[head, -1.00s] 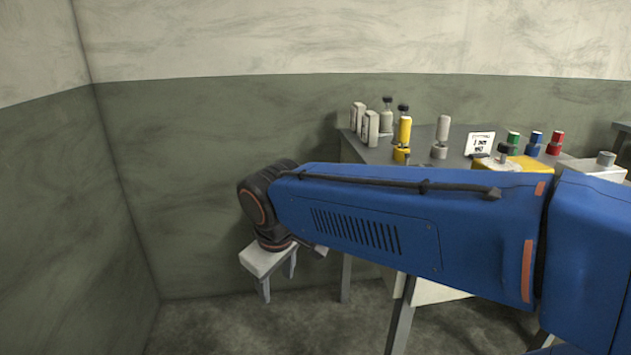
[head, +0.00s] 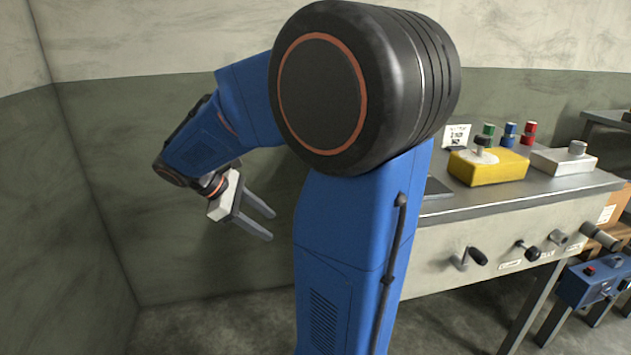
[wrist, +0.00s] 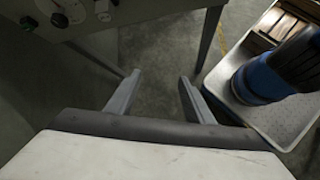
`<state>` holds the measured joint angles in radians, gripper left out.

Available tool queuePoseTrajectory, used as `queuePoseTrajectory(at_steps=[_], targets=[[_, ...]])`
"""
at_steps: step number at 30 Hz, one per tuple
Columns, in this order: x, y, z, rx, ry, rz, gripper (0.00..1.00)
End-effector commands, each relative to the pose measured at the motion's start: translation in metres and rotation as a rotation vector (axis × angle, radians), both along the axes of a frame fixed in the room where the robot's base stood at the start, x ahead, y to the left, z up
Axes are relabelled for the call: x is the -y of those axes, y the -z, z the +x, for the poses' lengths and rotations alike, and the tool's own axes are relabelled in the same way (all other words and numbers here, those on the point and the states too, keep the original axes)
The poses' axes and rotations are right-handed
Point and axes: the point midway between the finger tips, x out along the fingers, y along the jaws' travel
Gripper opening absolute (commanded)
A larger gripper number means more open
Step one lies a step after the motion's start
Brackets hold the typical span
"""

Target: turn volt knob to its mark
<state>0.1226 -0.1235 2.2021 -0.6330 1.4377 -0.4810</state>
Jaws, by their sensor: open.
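Several knobs sit on the bench's pale front panel in the head view: a dark handle at the left (head: 470,258), a black knob (head: 527,250), a grey knob (head: 560,238) and a dark one at the right (head: 598,236). Their labels are too small to read, so I cannot tell which is the volt knob or see its mark. My gripper (head: 271,225) is open and empty, left of the bench and well apart from the panel. In the wrist view my gripper (wrist: 160,76) points at bare floor, with panel knobs (wrist: 60,20) at the upper left.
On the bench top (head: 465,200) stand a yellow box (head: 490,170) with a black knob, a pale box (head: 563,162) with a grey knob, coloured cylinders and a card (head: 457,135). A blue box (head: 590,283) stands at the lower right. My arm hides the bench's left part.

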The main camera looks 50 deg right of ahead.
Motion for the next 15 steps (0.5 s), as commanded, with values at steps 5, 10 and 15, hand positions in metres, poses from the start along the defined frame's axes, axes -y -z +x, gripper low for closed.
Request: queuePoseTrajectory(at_steps=[5, 10, 15], targets=[[0.034, -0.001, 0.028, -0.181, -0.046, -0.068, 0.48], [0.065, -0.002, 0.054, -0.354, -0.083, -0.128, 0.48], [0.095, 0.000, 0.083, -0.527, -0.115, -0.181, 0.48]])
